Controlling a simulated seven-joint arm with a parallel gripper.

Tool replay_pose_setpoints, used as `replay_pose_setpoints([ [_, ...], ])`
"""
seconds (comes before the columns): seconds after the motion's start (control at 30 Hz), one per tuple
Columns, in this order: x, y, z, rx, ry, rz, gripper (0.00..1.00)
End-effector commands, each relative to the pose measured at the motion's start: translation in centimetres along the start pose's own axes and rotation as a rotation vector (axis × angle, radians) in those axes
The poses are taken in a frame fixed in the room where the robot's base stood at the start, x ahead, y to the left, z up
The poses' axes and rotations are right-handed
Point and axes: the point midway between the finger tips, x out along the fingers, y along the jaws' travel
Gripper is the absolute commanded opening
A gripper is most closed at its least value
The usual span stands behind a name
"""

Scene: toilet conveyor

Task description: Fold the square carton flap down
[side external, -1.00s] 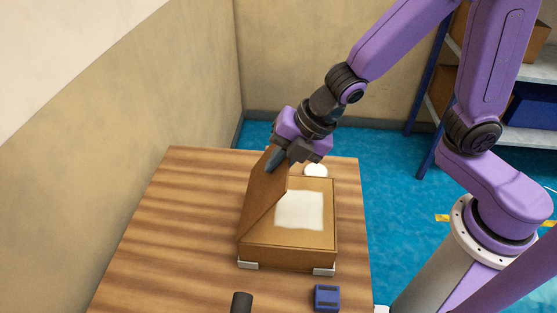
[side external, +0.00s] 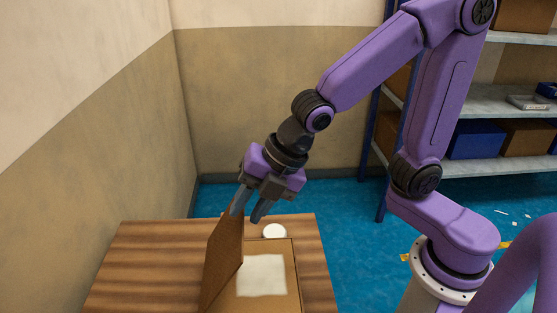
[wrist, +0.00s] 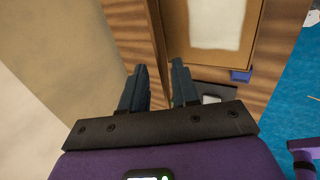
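The square brown carton flap (side external: 222,262) stands raised, close to upright, along the left side of the open carton (side external: 292,277). A white sheet (side external: 262,275) lies inside the carton; it also shows in the wrist view (wrist: 217,22). My gripper (side external: 247,213) is at the flap's top far corner, with its fingers pointing down and spread apart. In the wrist view, my gripper (wrist: 160,85) has a clear gap between its dark fingers, and the flap seems nearly edge-on ahead of that gap. I cannot tell whether a finger touches the flap.
The wooden table (side external: 150,265) is clear left of the flap. A white round object (side external: 274,231) stands just behind the carton. A blue object (wrist: 240,75) shows beside the carton in the wrist view. A wall is at the left and shelves (side external: 490,105) at the back right.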

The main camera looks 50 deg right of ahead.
Motion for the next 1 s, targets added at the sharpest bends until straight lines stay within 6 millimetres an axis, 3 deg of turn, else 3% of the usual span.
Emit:
replay_pose_setpoints([
  [0.4, -7.2, 0.1, 0.0, 0.001, 0.003, 0.007, 0.30],
  [0.6, -9.7, 0.1, 0.0, 0.000, 0.002, 0.005, 0.30],
  [1.0, -10.6, 0.0, 0.0, 0.000, 0.001, 0.000, 0.30],
])
